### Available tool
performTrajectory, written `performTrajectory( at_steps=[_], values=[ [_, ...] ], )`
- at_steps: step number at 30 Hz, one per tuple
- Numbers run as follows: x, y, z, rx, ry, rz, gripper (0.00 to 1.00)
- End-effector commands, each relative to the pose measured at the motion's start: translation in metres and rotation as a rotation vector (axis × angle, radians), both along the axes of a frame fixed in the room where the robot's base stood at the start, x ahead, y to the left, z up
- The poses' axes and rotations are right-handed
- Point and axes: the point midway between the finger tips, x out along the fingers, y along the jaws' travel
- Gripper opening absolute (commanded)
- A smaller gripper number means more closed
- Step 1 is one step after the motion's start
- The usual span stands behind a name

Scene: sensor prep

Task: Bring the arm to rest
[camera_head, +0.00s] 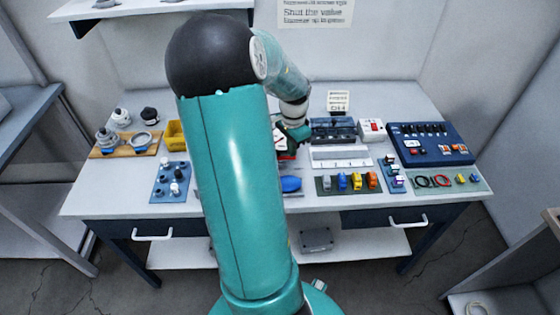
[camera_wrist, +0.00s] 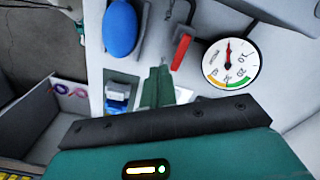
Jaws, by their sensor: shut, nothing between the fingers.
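My arm is teal with a black rounded joint and fills the middle of the head view, reaching out over the workbench (camera_head: 105,200). My gripper (camera_head: 293,134) is small and partly hidden there, low over the middle of the bench near a gauge. In the wrist view my gripper (camera_wrist: 158,86) shows as narrow green fingers close together, with nothing seen between them. The round white gauge (camera_wrist: 231,64) with a coloured scale is to their right, beside a red handle (camera_wrist: 181,50). A blue oval (camera_wrist: 120,28) is to their upper left.
A blue panel (camera_head: 408,130) with switches stands at the bench's right. A tray (camera_head: 350,190) holds coloured blocks at the front. A wooden board (camera_head: 110,153) with fittings and a blue plate (camera_head: 160,195) with knobs are at the left. A shelf (camera_head: 130,10) hangs upper left.

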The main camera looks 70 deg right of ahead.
Motion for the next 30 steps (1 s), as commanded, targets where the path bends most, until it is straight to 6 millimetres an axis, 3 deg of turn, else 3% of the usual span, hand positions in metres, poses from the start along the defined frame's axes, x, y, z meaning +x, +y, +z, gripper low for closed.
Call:
performTrajectory(
  at_steps=[8,25,28,30],
  values=[
    [0.000,0.001,0.012,-0.001,-0.001,0.001,0.00],
    [0.000,0.001,0.012,-0.001,-0.001,0.001,0.00],
    [0.007,0.006,0.016,-0.002,-0.010,0.026,0.00],
    [0.022,0.016,0.023,-0.004,-0.030,0.082,0.00]
  ],
)
